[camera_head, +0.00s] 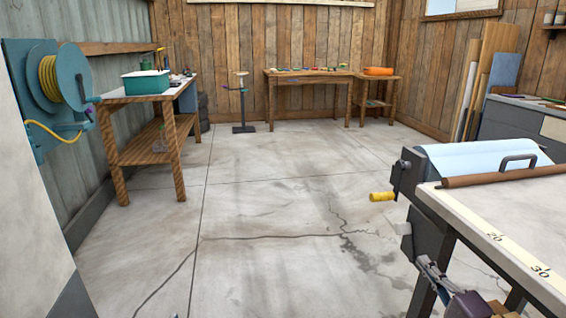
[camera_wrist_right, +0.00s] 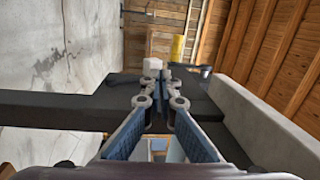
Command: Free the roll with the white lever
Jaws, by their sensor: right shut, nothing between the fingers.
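A pale blue-white roll (camera_head: 485,157) lies across the far end of the workbench at right, held between dark end brackets. A yellow crank handle (camera_head: 381,196) sticks out left of the near bracket (camera_head: 408,172). A short white lever (camera_head: 399,229) points left from the lower dark bracket; a white block in the wrist view (camera_wrist_right: 168,70) looks like its end. My right gripper (camera_head: 424,263) is low beside the bench end, just below the lever. In the wrist view its fingertips (camera_wrist_right: 164,84) are together and empty, close to the lever; contact cannot be told. My left gripper is out of view.
The bench top (camera_head: 475,205) carries a brown rod (camera_head: 505,175) and a ruler strip (camera_head: 515,262). A dark beam (camera_wrist_right: 60,110) crosses the wrist view near the fingers. The cracked concrete floor (camera_head: 270,215) left of the bench is clear. A hose reel (camera_head: 50,80) hangs at left.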

